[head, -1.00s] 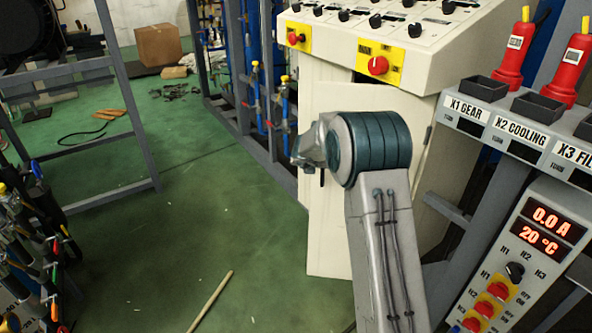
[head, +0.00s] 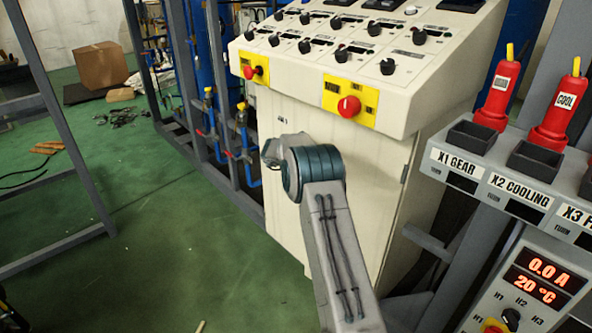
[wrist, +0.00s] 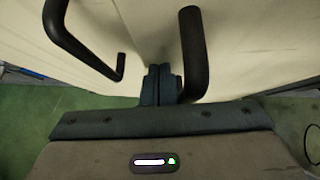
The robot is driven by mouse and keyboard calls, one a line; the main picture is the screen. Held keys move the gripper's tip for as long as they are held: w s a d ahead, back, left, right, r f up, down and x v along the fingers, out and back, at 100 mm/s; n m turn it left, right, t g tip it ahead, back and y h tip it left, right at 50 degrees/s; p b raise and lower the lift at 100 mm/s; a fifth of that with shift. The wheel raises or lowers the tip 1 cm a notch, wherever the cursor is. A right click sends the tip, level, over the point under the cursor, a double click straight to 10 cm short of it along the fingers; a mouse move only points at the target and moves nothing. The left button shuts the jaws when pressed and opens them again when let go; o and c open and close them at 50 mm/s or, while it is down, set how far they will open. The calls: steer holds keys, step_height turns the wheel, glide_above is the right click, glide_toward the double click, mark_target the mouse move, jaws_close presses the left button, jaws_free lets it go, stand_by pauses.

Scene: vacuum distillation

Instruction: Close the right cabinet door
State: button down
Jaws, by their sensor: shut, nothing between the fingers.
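The cabinet (head: 290,115) is cream, under a sloped control console. Its right door (head: 375,170) looks about flush with the cabinet front in the head view, and my arm covers part of it. In the wrist view two cream panels meet near the middle. A black bar handle (wrist: 82,45) shows on the left and another (wrist: 194,55) on the right. My gripper (wrist: 161,72) is shut and empty, with its fingertips between the handles, close to the panels. I cannot tell if they touch. The head view hides the fingers.
The console (head: 370,75) with knobs and red stop buttons overhangs the cabinet. A grey rack (head: 490,200) with red plugs and a display stands close on the right. A grey frame and blue pipes stand at left. Green floor (head: 170,240) is open at front left.

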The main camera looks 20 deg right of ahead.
steer(key=shift+w+d, duration=0.1)
steer(key=shift+w, duration=0.1)
steer(key=shift+a, duration=0.2)
